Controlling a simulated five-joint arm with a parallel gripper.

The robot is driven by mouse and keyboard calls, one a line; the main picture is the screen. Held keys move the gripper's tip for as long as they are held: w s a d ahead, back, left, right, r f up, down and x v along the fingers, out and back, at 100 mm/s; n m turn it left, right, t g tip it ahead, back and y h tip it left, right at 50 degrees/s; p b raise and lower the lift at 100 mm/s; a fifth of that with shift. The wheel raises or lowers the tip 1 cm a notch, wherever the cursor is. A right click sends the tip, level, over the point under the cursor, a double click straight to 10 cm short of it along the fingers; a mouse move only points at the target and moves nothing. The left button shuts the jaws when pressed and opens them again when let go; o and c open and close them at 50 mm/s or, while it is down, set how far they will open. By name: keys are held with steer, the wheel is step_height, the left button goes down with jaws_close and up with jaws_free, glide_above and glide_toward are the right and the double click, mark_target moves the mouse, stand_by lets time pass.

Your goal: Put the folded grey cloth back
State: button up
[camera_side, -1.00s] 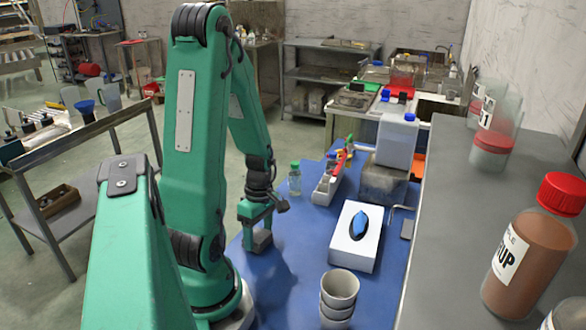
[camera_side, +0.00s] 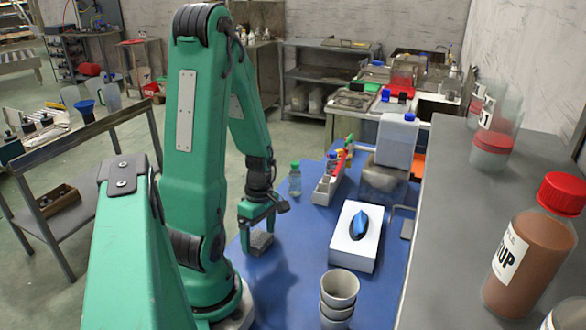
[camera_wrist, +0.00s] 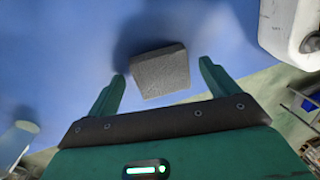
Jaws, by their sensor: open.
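The folded grey cloth (camera_side: 261,242) lies on the blue work surface (camera_side: 290,262), a small flat grey block in shape. My gripper (camera_side: 260,228) is just above it, pointing down. In the wrist view the cloth (camera_wrist: 160,71) lies between and slightly beyond the tips of my open fingers (camera_wrist: 163,80). Blue shows between the cloth and each finger, so neither finger appears to touch it.
A white box with a blue object on top (camera_side: 352,245) sits to the right. Stacked cups (camera_side: 338,295) stand in front of it. A clear green-capped bottle (camera_side: 295,180) and a divided rack (camera_side: 328,185) stand behind. Blue surface between gripper and box is clear.

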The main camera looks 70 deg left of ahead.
mark_target(261, 234)
steer(key=shift+w+a+r, duration=0.1)
steer(key=shift+a+r, duration=0.05)
steer(key=shift+r, duration=1.1)
steer(key=shift+w+a+r, duration=0.1)
steer(key=shift+r, duration=1.1)
steer(key=shift+w+a+r, duration=0.1)
steer(key=shift+a+r, duration=0.05)
steer(key=shift+r, duration=1.1)
steer(key=w+d+r+m+t, duration=0.3)
steer(key=d+r+m, duration=0.5)
steer(key=m, duration=0.4)
steer(key=w+d+r+m+t+y, duration=0.1)
steer(key=w+d+r+m+t, duration=0.2)
steer(key=d+r+m, duration=0.5)
steer(key=shift+w+d+m+t, duration=0.3)
steer(key=shift+d+m, duration=0.65)
steer(key=shift+m, duration=1.85)
steer(key=shift+r, duration=0.1)
